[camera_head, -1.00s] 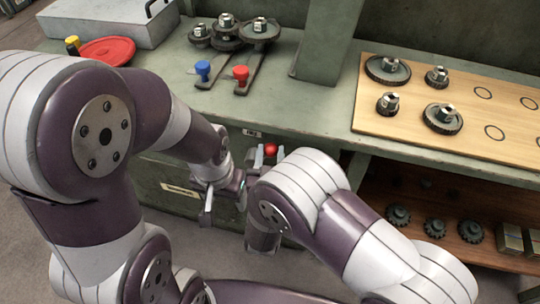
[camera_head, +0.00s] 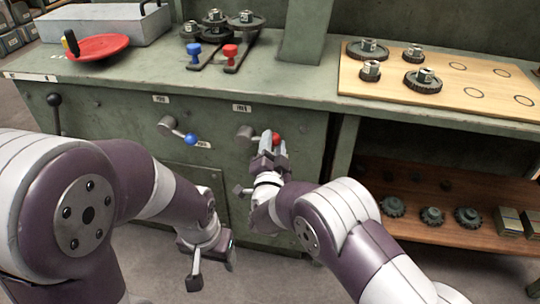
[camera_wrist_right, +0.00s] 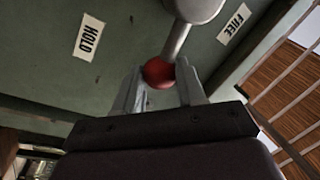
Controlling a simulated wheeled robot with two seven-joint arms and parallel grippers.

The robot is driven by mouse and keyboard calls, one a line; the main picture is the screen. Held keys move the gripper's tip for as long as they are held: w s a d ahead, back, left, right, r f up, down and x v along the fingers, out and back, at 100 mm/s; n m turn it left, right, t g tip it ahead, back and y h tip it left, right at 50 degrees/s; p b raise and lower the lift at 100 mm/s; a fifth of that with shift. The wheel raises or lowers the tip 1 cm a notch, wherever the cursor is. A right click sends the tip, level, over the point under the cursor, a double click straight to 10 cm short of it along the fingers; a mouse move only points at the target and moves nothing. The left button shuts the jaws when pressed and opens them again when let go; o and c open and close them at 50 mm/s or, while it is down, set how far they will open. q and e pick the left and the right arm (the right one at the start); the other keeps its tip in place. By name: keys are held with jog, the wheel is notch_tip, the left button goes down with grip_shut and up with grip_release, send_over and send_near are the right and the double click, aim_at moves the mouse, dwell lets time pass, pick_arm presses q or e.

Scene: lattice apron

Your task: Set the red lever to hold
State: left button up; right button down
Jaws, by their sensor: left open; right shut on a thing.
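The red lever's knob (camera_head: 276,138) is on the green cabinet front, on a short arm from a grey pivot (camera_head: 245,133). The lever points right and slightly down in the head view. My right gripper (camera_head: 268,150) is shut on the red knob, which shows between its fingers in the right wrist view (camera_wrist_right: 158,73). There the lever lies between the HOLD label (camera_wrist_right: 88,36) and the FREE label (camera_wrist_right: 233,23), on neither. My left gripper (camera_head: 213,270) is open and empty, low before the cabinet.
A blue lever (camera_head: 190,139) is left of the red one. Blue (camera_head: 193,52) and red (camera_head: 231,52) handles, a red disc (camera_head: 92,47) and a gear board (camera_head: 440,82) are on the bench. An open shelf with gears (camera_head: 432,215) is lower right.

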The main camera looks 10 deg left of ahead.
pick_arm(q)
notch_tip(320, 180, down, 8)
jog(key=b, duration=0.7)
pick_arm(e)
jog(key=shift+a+f+m+t+h, duration=0.15)
jog(key=shift+f+m+h, duration=0.1)
jog(key=shift+f+m, duration=0.7)
jog(key=shift+a+f+m+t+h, duration=0.1)
jog(key=shift+f+m+h, duration=0.35)
jog(key=shift+m, duration=0.85)
jog(key=shift+a+f+m+t+h, duration=0.1)
jog(key=shift+f+m+t, duration=0.05)
jog(key=shift+f+m, duration=0.85)
jog(key=shift+r+m, duration=0.15)
jog(key=shift+m, duration=0.1)
jog(key=c, duration=0.7)
grip_release()
